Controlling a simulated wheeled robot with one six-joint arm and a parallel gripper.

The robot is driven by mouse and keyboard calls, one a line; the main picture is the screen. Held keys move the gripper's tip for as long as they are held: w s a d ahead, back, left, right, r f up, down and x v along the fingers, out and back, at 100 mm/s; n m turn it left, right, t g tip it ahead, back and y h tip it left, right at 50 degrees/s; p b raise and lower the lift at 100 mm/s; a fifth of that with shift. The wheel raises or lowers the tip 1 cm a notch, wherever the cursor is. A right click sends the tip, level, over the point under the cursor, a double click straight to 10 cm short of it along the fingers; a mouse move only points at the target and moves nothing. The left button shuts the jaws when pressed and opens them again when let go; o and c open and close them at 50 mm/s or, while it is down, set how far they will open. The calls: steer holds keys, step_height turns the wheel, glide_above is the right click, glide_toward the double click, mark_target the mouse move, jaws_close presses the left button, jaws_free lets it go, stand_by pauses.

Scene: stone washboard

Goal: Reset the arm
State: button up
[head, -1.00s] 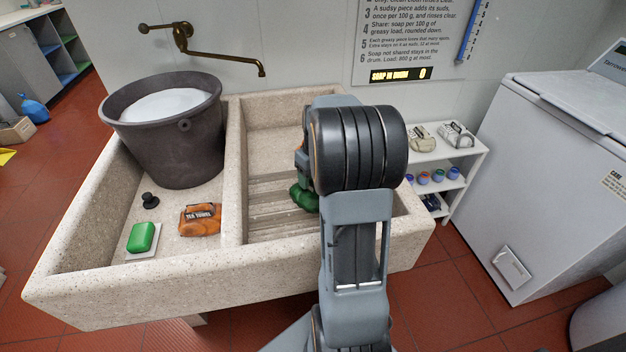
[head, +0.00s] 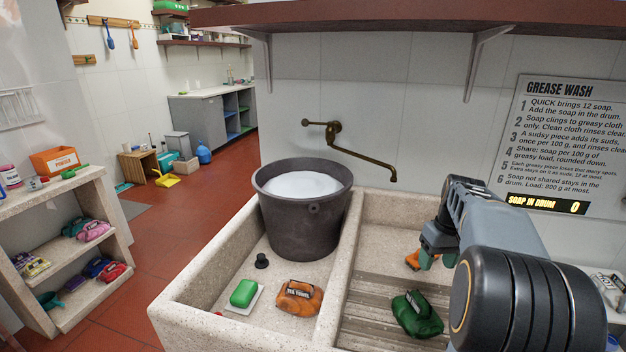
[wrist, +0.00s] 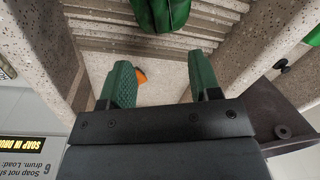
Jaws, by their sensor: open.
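My gripper (head: 431,262) is over the right basin of the stone sink (head: 230,335), below the brass tap's right side. In the wrist view my gripper (wrist: 165,85) has its two green fingers apart, with nothing between them. A dark green bundled cloth (head: 417,313) lies on the ribbed washboard (head: 375,318), apart from my gripper; it also shows in the wrist view (wrist: 160,14). An orange item (head: 412,259) lies in the right basin behind my gripper, partly hidden by it.
The left basin holds a dark bucket (head: 304,226) with white contents, green soap (head: 243,293) on a white dish, a black plug (head: 262,261) and an orange towel bundle (head: 299,297). A brass tap (head: 365,158) juts from the wall. A shelf (head: 400,16) hangs above.

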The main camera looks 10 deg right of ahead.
steer(key=s+a+r+t+p, duration=0.1)
steer(key=s+a+r+p, duration=0.2)
steer(key=a, duration=0.4)
steer(key=s+a+r+t+p, duration=0.1)
steer(key=s+a+r+p, duration=0.2)
steer(key=a, duration=0.4)
steer(key=s+a+r+t+h+p, duration=0.1)
steer(key=s+a+r+p, duration=0.2)
steer(key=s+a+p, duration=0.2)
steer(key=a+p, duration=0.2)
steer(key=a, duration=0.1)
steer(key=shift+s+n+t, duration=0.3)
